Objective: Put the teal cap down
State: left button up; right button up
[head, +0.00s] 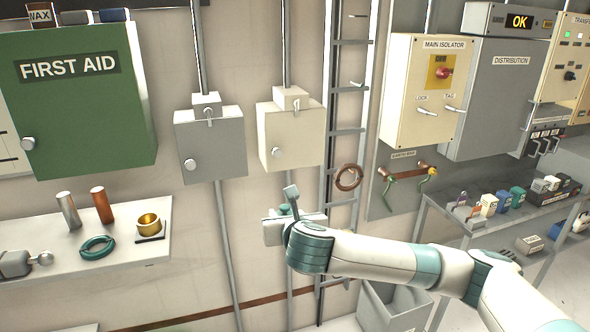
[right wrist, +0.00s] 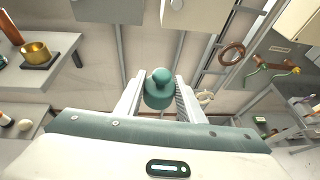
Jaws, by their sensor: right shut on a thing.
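The teal cap (right wrist: 159,88) is a small round-knobbed piece held between the two fingers of my right gripper (right wrist: 158,100). In the head view the right gripper (head: 290,208) is in mid-air, in front of the wall and below the cream box. A small part of the teal cap (head: 285,209) shows there, and the rest is hidden by the gripper. The cap hangs clear of any surface. My left gripper is not in view.
A shelf (head: 190,222) at left holds a silver cylinder (head: 68,210), a copper cylinder (head: 102,205), a brass cup (head: 148,224) and a green ring (head: 97,246). A bench (head: 446,212) at right carries several small boxes. A grey bin (head: 385,312) stands below. A ladder (head: 347,130) stands behind.

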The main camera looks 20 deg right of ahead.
jog(key=s+a+f+n+y, duration=0.1)
jog(key=s+a+f, duration=0.1)
jog(key=s+f, duration=0.45)
jog(key=s+a+f+y, duration=0.1)
jog(key=s+f, duration=0.2)
jog(key=s, duration=0.6)
pick_arm(q)
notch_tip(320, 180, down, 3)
jog(key=b, duration=0.3)
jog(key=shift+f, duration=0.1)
pick_arm(e)
jog(key=s+d+f+h, duration=0.1)
jog(key=d+f, duration=0.3)
jog(key=d, duration=0.3)
jog(key=shift+s, duration=0.4)
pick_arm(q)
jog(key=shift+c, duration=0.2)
